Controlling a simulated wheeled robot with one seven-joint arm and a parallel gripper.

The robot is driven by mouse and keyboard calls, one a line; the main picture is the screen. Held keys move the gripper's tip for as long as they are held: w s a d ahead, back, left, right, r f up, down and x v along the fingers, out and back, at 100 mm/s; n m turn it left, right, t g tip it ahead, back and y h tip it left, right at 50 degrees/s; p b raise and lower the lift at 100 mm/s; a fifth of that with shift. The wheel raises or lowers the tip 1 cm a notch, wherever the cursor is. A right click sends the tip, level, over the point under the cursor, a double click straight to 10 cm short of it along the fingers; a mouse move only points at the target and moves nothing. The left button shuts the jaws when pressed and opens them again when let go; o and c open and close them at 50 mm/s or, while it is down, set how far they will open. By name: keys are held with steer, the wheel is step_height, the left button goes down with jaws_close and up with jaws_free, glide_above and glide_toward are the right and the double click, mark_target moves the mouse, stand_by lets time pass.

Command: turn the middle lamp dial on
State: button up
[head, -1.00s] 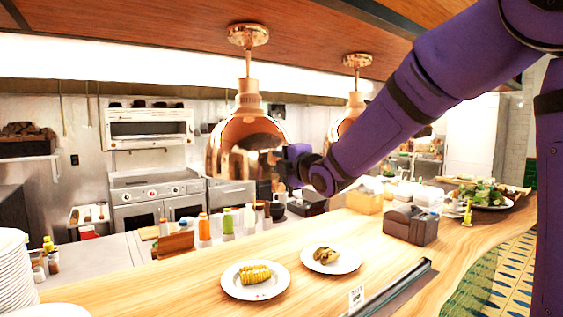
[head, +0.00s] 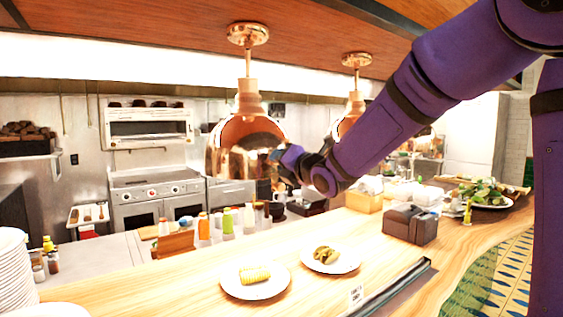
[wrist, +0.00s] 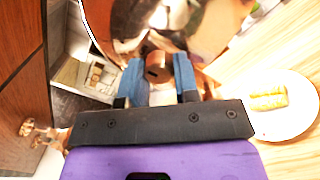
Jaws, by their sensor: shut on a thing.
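A copper dome lamp (head: 246,145) hangs on a rod from the ceiling above the counter. Its small copper dial (wrist: 158,67) has a dark slot and shows in the wrist view against the dome. My gripper (wrist: 158,80) has its two blue fingers on either side of the dial, shut on it. In the head view my gripper (head: 277,160) is at the right side of this dome, and the dial is hidden there. A second copper lamp (head: 352,112) hangs farther back, partly behind my arm.
The wooden counter (head: 190,275) below holds a plate with corn (head: 255,280), another plate with food (head: 331,259) and a dark box (head: 410,224). Several bottles (head: 227,220) stand behind. A stack of plates (head: 14,270) is at left.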

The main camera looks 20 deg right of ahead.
stand_by(0.5)
steer(key=o, duration=0.9)
steer(key=shift+s, duration=0.1)
steer(key=v, duration=1)
steer(key=shift+s+d+f, duration=0.1)
steer(key=shift+s+f, duration=0.05)
steer(key=shift+s, duration=0.15)
steer(key=s+d+f+m+g+h, duration=0.1)
steer(key=s+f+m+g+h, duration=0.1)
steer(key=s+m, duration=0.7)
steer(key=s+d+f+m+g+h, duration=0.1)
steer(key=s+f+m+g, duration=0.3)
steer(key=s+m, duration=0.5)
steer(key=s+d+f+m+g+h, duration=0.1)
steer(key=s+f+m+g+h, duration=0.1)
steer(key=s+m+g, duration=0.4)
steer(key=shift+s+d+f+m+h, duration=0.15)
steer(key=shift+s+m, duration=0.35)
steer(key=shift+m, duration=0.55)
steer(key=shift+s+d+f+m+h, duration=0.15)
steer(key=shift+s+m, duration=0.35)
steer(key=shift+m, duration=0.6)
steer(key=shift+s+f+m, duration=0.25)
steer(key=shift+s+m, duration=0.25)
steer(key=shift+m, duration=0.55)
